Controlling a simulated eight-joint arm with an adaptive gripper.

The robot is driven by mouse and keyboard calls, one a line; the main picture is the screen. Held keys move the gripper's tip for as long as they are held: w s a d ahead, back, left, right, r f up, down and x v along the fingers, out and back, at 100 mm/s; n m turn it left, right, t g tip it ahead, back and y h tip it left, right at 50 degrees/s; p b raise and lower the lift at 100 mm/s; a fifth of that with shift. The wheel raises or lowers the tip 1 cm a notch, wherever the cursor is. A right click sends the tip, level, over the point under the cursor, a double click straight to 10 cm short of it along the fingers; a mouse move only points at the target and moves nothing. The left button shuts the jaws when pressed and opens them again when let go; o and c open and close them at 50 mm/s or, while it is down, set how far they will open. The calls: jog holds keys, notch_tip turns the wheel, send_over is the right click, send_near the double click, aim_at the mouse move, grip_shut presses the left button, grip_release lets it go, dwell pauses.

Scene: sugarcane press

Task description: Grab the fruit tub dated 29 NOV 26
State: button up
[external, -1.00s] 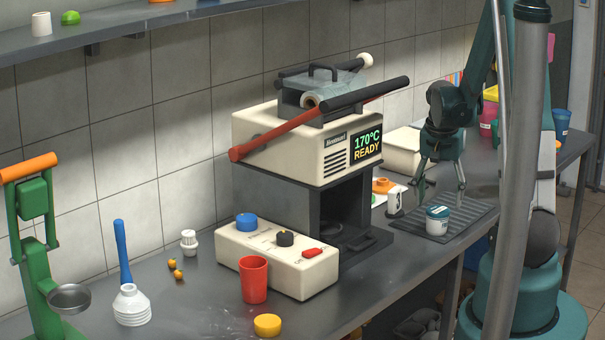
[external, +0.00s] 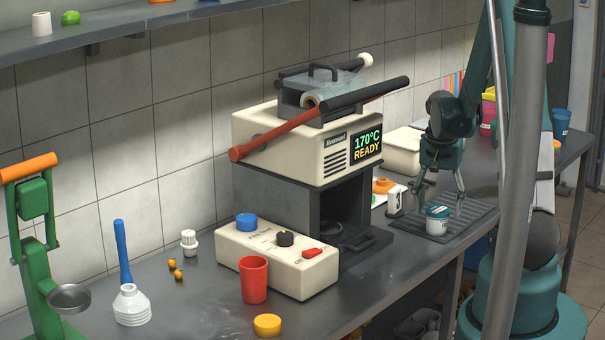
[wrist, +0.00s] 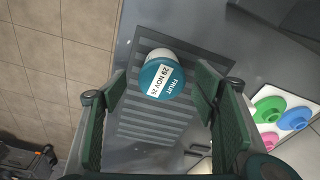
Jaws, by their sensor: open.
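The fruit tub (external: 437,221) is a small white tub with a teal lid, standing upright on a dark ribbed mat (external: 470,217) at the right end of the counter. In the wrist view its lid (wrist: 160,79) reads FRUIT and 29 NOV 26. My gripper (external: 438,207) is open and points down over the tub. In the wrist view its fingers (wrist: 163,88) appear on the left and right of the lid, with gaps on both sides. I cannot tell exactly how far the fingertips reach down beside the tub.
The press (external: 295,150) with its 170°C READY display stands left of the mat. A small white item with a dark base (external: 395,200) stands just left of the tub. A tray with coloured lids (wrist: 285,112) lies to the right in the wrist view. The counter edge runs close in front.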

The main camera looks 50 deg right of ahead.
aim_at(438, 210)
jog(key=shift+w+d+f+b, duration=0.1)
jog(key=shift+d+f+b, duration=0.1)
jog(key=shift+f, duration=1)
jog(key=shift+w+d+f+b, duration=0.1)
jog(key=shift+d+f+b, duration=0.05)
jog(key=shift+f, duration=1)
jog(key=c, duration=1.1)
